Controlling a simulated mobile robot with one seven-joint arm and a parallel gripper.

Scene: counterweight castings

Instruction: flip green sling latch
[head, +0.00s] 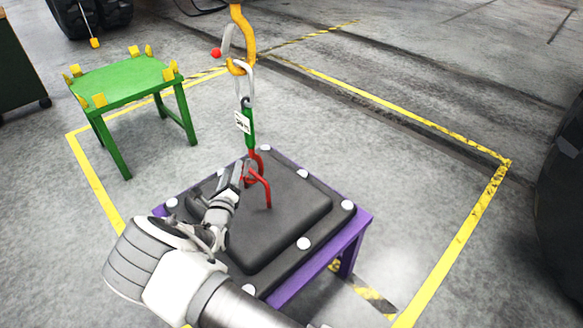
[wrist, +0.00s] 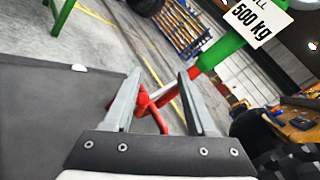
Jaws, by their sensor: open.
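A green sling (head: 250,130) with a white tag hangs above a black casting (head: 300,215). In the wrist view its green part (wrist: 220,52) is at upper right, with the tag (wrist: 258,22) reading 500 kg. A red hook (head: 255,160) forms its lower end, close to the red lifting eye (head: 267,192) on the casting. I cannot tell whether hook and eye are engaged, nor make out the latch. My gripper (head: 238,172) is open just left of the hook. In the wrist view red metal (wrist: 150,108) shows between and beyond the fingers (wrist: 160,95); contact is unclear.
The casting rests on a purple stand (head: 345,240). A yellow crane hook (head: 240,35) with a silver ring (head: 246,80) holds the sling from above. A green table (head: 120,80) with yellow corner pieces stands at left. Floor at right is clear within yellow lines.

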